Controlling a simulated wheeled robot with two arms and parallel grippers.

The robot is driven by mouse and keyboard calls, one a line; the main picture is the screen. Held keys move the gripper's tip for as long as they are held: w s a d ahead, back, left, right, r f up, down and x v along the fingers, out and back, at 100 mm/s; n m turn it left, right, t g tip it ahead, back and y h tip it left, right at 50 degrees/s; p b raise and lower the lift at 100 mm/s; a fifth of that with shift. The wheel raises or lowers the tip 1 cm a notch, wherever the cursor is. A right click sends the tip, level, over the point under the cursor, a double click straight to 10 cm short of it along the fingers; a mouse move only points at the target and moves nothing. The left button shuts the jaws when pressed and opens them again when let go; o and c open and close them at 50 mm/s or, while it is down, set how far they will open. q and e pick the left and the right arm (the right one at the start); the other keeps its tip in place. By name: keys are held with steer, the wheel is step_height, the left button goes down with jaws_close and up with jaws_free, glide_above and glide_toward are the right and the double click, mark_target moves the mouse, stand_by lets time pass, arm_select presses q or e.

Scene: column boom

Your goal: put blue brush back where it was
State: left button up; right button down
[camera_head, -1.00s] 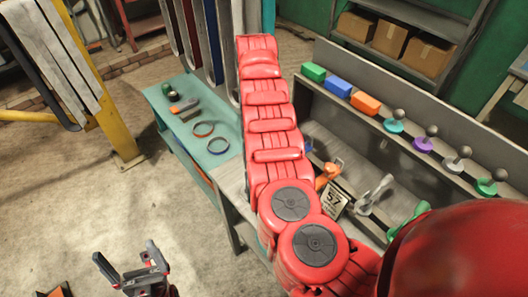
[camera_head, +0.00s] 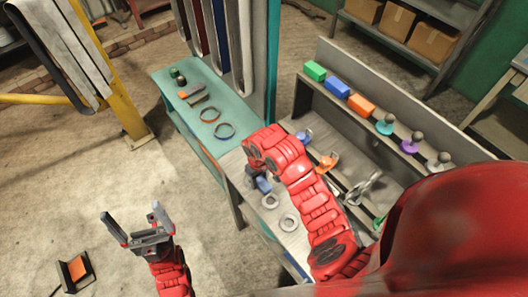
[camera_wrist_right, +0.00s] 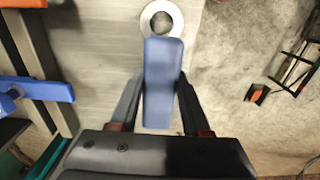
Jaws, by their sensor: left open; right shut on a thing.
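A blue brush (camera_wrist_right: 163,82), seen as a plain blue block, is held between the fingers of my right gripper (camera_wrist_right: 157,100). The gripper is shut on it above the grey bench top, near a metal ring (camera_wrist_right: 147,20). In the head view the brush (camera_head: 264,186) shows small and partly hidden by my right arm, over the left part of the bench. Whether it touches the bench I cannot tell. My left gripper (camera_head: 134,218) is open and empty over the floor at lower left. A blue block (camera_head: 337,87) sits on the upper ledge between a green and an orange block.
The grey bench (camera_head: 240,190) holds two pale rings (camera_head: 289,222). Behind are a blue hook-like piece (camera_head: 304,136), an orange one (camera_head: 327,162) and several knobbed pieces on the ledge. A teal table (camera_head: 185,122) adjoins at left, with rings and small items. A yellow post (camera_head: 115,90) stands further left.

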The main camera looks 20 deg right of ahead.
steer(key=shift+s+f, duration=0.15)
steer(key=w+d+b, duration=0.1)
steer(key=w+b, duration=0.2)
steer(key=w, duration=0.1)
steer(key=w+d+f+b, duration=0.1)
steer(key=w+d+b, duration=0.1)
steer(key=w+b, duration=0.1)
steer(key=w+d+f+b, duration=0.1)
steer(key=w+d+b, duration=0.1)
steer(key=w+b, duration=0.1)
steer(key=shift+w+f+b, duration=0.1)
steer(key=shift+w+b, duration=0.25)
steer(key=shift+w, duration=0.5)
steer(key=shift+w+d+r, duration=0.2)
steer(key=shift+w+d, duration=0.05)
steer(key=shift+w, duration=0.2)
steer(key=shift+w+d+r, duration=0.2)
steer(key=shift+w, duration=0.2)
steer(key=shift+w+d+p, duration=0.15)
steer(key=shift+w+p, duration=0.15)
steer(key=shift+w, duration=0.05)
steer(key=shift+w+d, duration=0.1)
steer(key=shift+f+p, duration=0.9)
steer(key=shift+f, duration=0.9)
